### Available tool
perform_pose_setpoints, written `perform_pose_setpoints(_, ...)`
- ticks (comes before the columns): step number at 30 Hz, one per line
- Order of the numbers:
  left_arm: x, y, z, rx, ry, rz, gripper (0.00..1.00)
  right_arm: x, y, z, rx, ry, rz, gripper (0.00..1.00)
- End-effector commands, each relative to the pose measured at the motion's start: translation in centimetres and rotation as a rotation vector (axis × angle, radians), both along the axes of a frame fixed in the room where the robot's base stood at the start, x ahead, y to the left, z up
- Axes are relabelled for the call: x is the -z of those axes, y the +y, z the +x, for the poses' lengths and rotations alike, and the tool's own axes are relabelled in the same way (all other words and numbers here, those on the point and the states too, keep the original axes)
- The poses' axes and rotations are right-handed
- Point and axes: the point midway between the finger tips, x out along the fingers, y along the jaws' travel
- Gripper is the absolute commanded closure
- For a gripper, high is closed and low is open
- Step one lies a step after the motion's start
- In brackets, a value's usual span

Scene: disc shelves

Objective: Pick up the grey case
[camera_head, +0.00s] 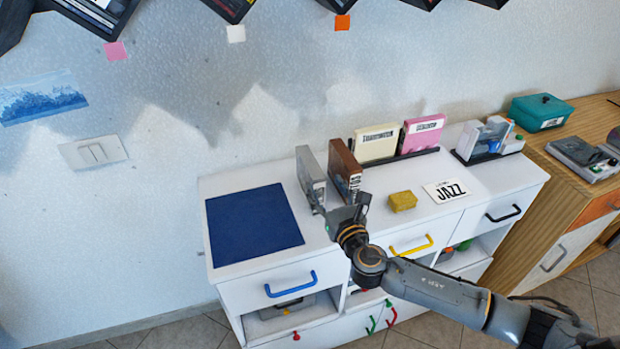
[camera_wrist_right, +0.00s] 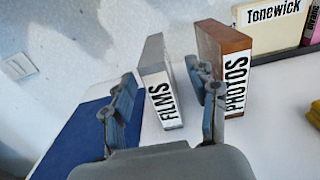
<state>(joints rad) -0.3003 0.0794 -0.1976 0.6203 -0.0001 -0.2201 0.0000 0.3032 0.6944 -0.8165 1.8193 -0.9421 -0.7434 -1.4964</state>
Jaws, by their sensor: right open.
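The grey case (camera_head: 311,176) stands upright on the white cabinet, to the right of the blue mat. In the right wrist view the grey case (camera_wrist_right: 158,85) has a white spine label reading FILMS. A brown case (camera_head: 345,169) stands just right of it; the right wrist view shows its PHOTOS label (camera_wrist_right: 235,87). My right gripper (camera_head: 340,204) is open at the near side of the two cases. In the right wrist view its fingers (camera_wrist_right: 160,72) appear on either side of the grey case, the right one overlapping the brown case. Contact cannot be told. My left gripper is out of view.
The blue mat (camera_head: 253,223) lies clear at left. A cream case (camera_head: 376,143) and a pink case (camera_head: 421,133) stand in a black rack behind. A yellow block (camera_head: 402,201) and a JAZZ card (camera_head: 446,191) lie to the right. Shelves hang on the wall above.

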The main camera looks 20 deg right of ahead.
Motion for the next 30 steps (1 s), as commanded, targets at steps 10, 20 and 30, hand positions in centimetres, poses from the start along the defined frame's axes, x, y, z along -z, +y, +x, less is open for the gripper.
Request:
perform_pose_setpoints(10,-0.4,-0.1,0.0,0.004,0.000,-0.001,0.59,0.0,0.2,4.3,0.000,0.003,0.005,0.42)
perform_pose_setpoints(20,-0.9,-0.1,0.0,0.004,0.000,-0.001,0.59,0.0,1.1,8.5,0.003,0.001,0.006,0.42)
perform_pose_setpoints(30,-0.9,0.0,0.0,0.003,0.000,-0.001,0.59,0.1,1.1,9.4,0.001,0.003,0.006,0.42)
